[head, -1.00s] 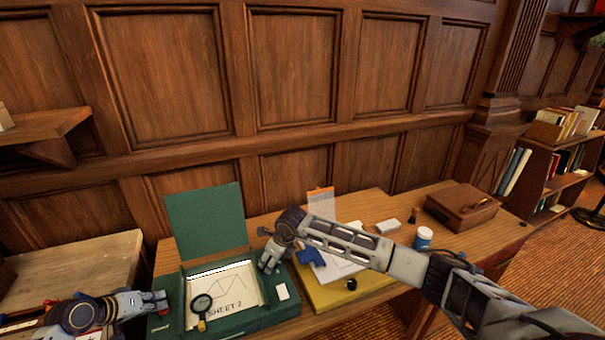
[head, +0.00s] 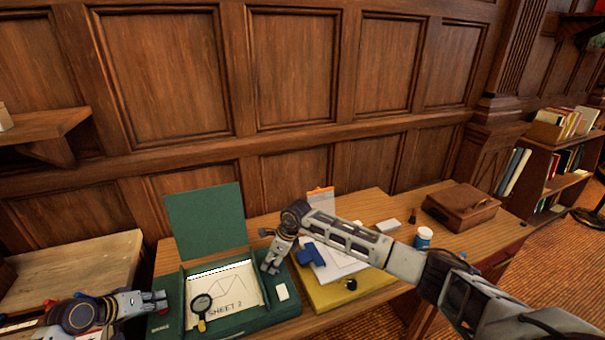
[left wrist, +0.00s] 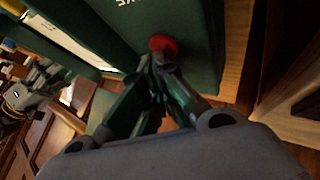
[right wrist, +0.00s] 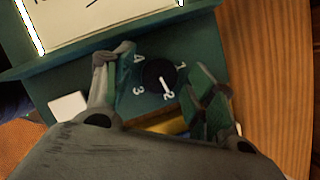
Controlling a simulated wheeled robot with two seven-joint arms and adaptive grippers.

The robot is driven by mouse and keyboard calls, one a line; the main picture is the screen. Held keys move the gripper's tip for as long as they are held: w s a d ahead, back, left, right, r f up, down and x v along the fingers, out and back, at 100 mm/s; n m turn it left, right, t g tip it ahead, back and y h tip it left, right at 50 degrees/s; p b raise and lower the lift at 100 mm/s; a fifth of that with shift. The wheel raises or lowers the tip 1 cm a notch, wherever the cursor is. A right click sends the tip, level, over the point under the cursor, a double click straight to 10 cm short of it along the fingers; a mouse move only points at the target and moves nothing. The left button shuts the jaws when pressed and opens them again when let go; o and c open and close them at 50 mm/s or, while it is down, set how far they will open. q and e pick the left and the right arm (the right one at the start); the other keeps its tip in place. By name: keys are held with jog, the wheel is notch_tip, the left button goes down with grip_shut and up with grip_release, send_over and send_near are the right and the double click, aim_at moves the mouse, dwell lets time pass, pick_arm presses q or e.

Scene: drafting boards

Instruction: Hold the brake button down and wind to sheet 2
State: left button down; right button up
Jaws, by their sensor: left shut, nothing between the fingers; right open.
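The green box (head: 255,318) stands on the desk with its lid (head: 205,218) raised. Its window shows a sheet (head: 225,283) marked "SHEET 2". My left gripper (head: 163,301) is shut at the box's left side. In the left wrist view its closed fingertips (left wrist: 158,72) are right at the red brake button (left wrist: 163,45); I cannot tell how far it is pressed. My right gripper (head: 271,264) is over the box's right side. In the right wrist view its open fingers (right wrist: 160,75) stand either side of the black knob (right wrist: 159,76), whose white pointer is towards 2.
A magnifying glass (head: 201,306) lies over the sheet's lower left. Right of the box are a yellow folder (head: 325,296), papers, a blue item (head: 311,254) and a clipboard. Further right are an eraser (head: 388,226), a jar (head: 423,238) and a brown wooden box (head: 461,206).

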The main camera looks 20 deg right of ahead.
jog(key=shift+n+g, duration=0.3)
jog(key=shift+n, duration=0.7)
jog(key=shift+d+r+y, duration=0.1)
jog(key=shift+r+y, duration=0.1)
jog(key=shift+y, duration=0.1)
jog(key=v, duration=1.2)
pick_arm(q)
jog(key=shift+f, duration=0.1)
pick_arm(e)
jog(key=w+d+r+m+t+y, duration=0.25)
jog(key=w+r+t+y, duration=0.4)
jog(key=w, duration=0.45)
jog(key=w+d+r+m+t+h, duration=0.1)
jog(key=w+d+r+m+t, duration=0.1)
jog(key=d, duration=0.3)
jog(key=w+d+r+m+t+h, duration=0.1)
jog(key=w+d+r+m+t, duration=0.1)
jog(key=w+d+m+t, duration=0.1)
jog(key=shift+d+r+t, duration=0.2)
jog(key=shift+d+t, duration=0.35)
jog(key=shift+d, duration=0.65)
